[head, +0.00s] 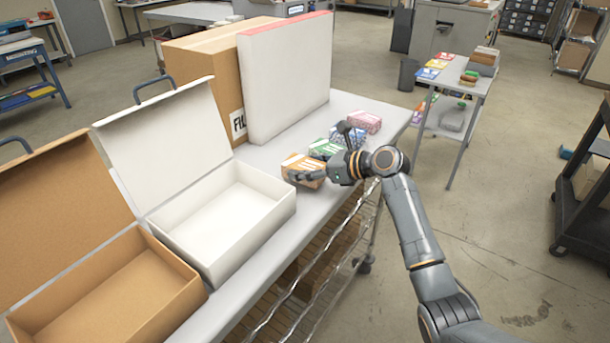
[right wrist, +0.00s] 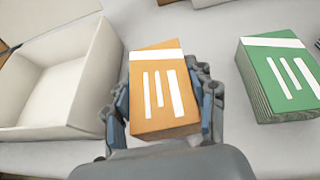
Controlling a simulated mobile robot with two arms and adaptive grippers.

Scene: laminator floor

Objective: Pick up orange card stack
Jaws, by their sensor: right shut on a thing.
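The orange card stack (head: 304,168) is on the table just right of the open white box. In the right wrist view the orange card stack (right wrist: 160,90) shows white bars on its top, with a gripper finger against each side. My right gripper (head: 314,174) is shut on it; it also shows in the right wrist view (right wrist: 163,108). Whether the stack touches the table or is slightly raised I cannot tell. My left gripper is not in view.
An open white box (head: 225,245) and an open brown box (head: 120,312) stand to the left. Green (head: 325,148), blue (head: 350,136) and pink (head: 364,122) card stacks lie behind. A large carton (head: 205,75) and a white panel (head: 287,75) stand at the table's back.

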